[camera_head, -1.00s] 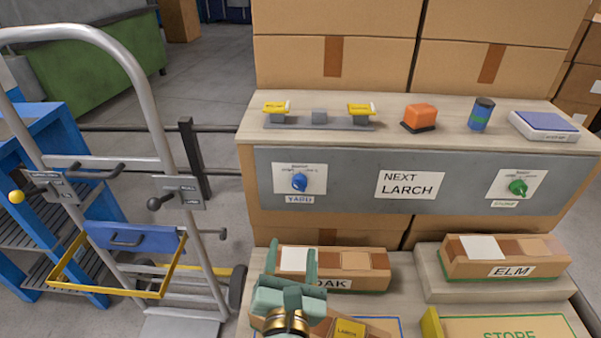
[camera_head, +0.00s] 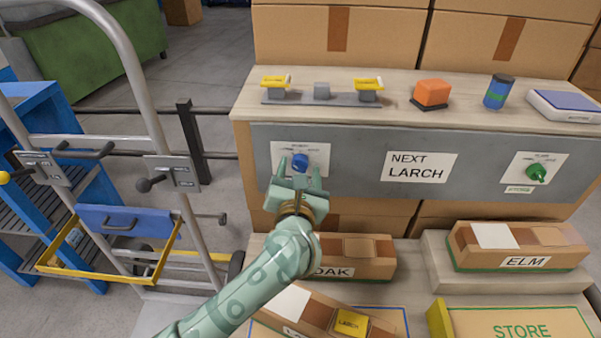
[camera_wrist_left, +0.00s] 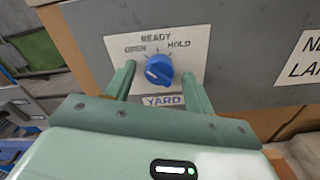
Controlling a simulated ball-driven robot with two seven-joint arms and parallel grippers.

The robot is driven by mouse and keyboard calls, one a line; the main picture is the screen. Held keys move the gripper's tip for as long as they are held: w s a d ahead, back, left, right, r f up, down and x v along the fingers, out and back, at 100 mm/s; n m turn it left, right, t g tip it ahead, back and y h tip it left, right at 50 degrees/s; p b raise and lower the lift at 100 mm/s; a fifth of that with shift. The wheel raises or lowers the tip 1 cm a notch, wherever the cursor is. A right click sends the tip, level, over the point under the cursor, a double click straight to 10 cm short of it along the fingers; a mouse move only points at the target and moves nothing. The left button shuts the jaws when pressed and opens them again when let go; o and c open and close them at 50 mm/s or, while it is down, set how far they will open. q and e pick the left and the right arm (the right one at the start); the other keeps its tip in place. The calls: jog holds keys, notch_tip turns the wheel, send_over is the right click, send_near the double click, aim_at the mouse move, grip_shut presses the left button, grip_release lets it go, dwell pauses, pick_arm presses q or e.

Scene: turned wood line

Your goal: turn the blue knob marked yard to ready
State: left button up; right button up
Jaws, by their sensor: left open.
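The blue knob (camera_head: 300,162) sits on a white plate on the grey panel (camera_head: 365,165). In the left wrist view the blue knob (camera_wrist_left: 159,70) shows above the YARD label (camera_wrist_left: 164,100), with OPEN at left, READY at top and HOLD at right. A pale mark on the knob seems to lie toward its lower left; which setting it stands at is unclear. My left gripper (camera_head: 299,171) is open, its fingers to either side of the knob's lower part as seen, apart from it. In the head view it hides the YARD label. My right gripper is not seen.
A green knob (camera_head: 537,173) is at the panel's right, past the NEXT LARCH sign (camera_head: 419,174). Boxes marked OAK (camera_head: 352,262) and ELM (camera_head: 518,248) lie below. A hand truck (camera_head: 170,215) stands at left. The space before the panel is mostly clear.

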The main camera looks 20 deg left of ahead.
pick_arm(q)
jog(key=shift+w, duration=0.2)
jog(key=shift+c, duration=0.3)
jog(key=c, duration=0.9)
jog(key=shift+r, duration=0.1)
